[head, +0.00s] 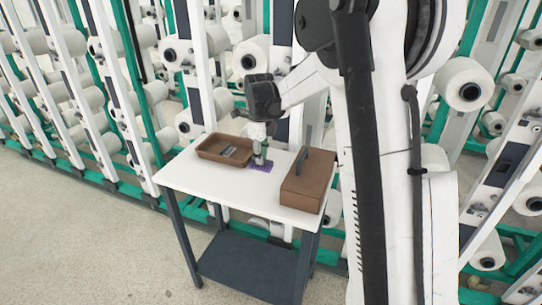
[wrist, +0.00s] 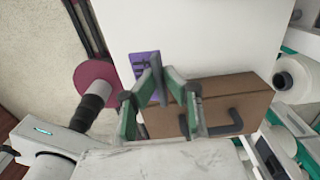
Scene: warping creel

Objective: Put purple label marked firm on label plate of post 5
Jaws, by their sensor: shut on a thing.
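The purple label (head: 260,167) shows at the white table's top, at the tip of my gripper (head: 261,160). In the wrist view the purple label (wrist: 143,66) has dark print that is too small to read. My gripper's green fingers (wrist: 163,68) come together at its edge, and they are shut on it. I cannot tell whether the label touches the table. Dark plates sit on the white posts behind, such as one dark plate (head: 283,22) above the table. No post number is readable, so I cannot tell which is post 5.
On the white table (head: 188,178) stand a brown tray (head: 207,156) with grey items, left of my gripper, and a brown case (head: 318,168) with a dark handle, right of it. Racks with white yarn spools (head: 251,60) rise close behind. Floor (head: 80,230) at the left is clear.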

